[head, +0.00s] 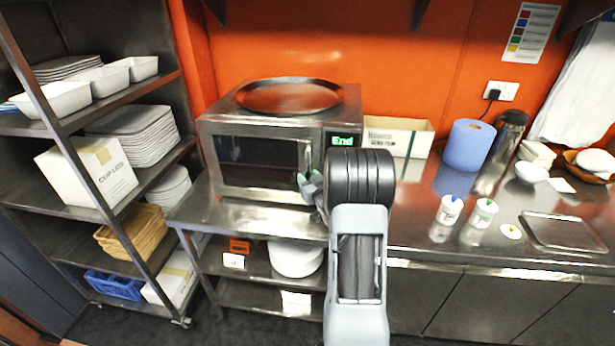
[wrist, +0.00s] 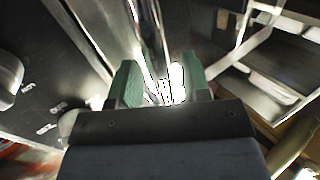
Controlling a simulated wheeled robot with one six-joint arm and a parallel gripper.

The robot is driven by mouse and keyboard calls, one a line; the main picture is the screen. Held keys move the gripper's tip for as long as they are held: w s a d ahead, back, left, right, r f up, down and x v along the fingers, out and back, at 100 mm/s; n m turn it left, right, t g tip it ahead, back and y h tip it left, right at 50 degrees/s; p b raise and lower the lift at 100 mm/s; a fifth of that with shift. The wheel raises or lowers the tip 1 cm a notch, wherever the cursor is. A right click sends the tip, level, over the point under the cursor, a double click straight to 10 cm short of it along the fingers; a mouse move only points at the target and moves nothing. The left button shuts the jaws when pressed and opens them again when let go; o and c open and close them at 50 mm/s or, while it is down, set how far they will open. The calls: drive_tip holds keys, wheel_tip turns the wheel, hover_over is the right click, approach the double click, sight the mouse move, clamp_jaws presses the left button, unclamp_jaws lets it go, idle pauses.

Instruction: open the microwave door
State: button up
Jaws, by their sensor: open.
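The microwave (head: 212,127) is a steel box on a steel counter, with a dark door window (head: 262,152) and a lit green "End" display (head: 342,140). Its door appears closed. A pale upright handle (head: 307,156) shows at the door's right side, partly hidden lower down by my gripper. My gripper (head: 309,184) is in front of the door's lower right part, with its fingers open. In the wrist view the green fingertips of my gripper (wrist: 161,82) stand apart, with shiny metal between or beyond them. I cannot tell whether they touch the handle.
A round steel tray (head: 290,95) lies on top of the microwave. A rack (head: 165,80) with dishes and boxes stands close at the left. An open carton (head: 398,136), a blue roll (head: 468,145) and cups are on the right counter.

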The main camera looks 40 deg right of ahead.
drive_tip(key=shift+w, duration=0.2)
clamp_jaws()
idle(0.4)
